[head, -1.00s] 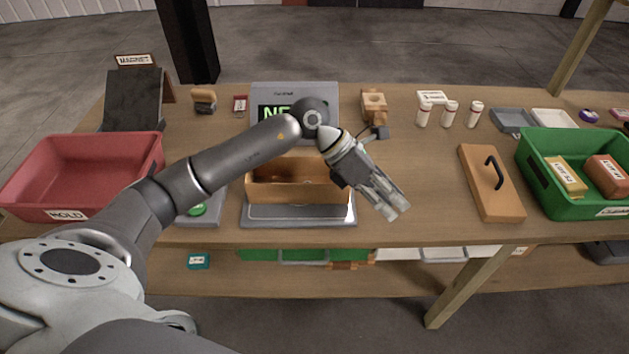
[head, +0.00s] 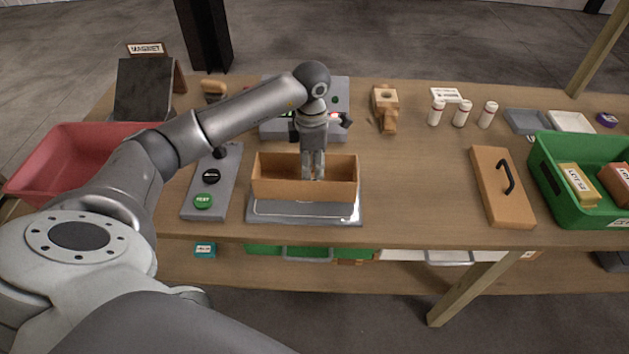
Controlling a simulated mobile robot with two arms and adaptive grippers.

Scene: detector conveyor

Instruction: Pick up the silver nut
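I cannot make out a silver nut in the head view. My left gripper (head: 313,171) points down over an open brown box (head: 277,186), with its fingertips at or inside the opening. The fingers look close together, but I cannot tell whether they are open or shut, or whether anything is between them. The inside floor of the box is hidden by its front wall and the gripper. The box stands on a grey plate (head: 270,215). My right gripper is not in view.
A grey panel with a green button (head: 204,201) lies left of the box. A red bin (head: 60,165) is at the left, a green bin (head: 565,195) at the right. A brown lid with a black handle (head: 490,180) lies right of clear table. White bottles (head: 461,115) stand behind.

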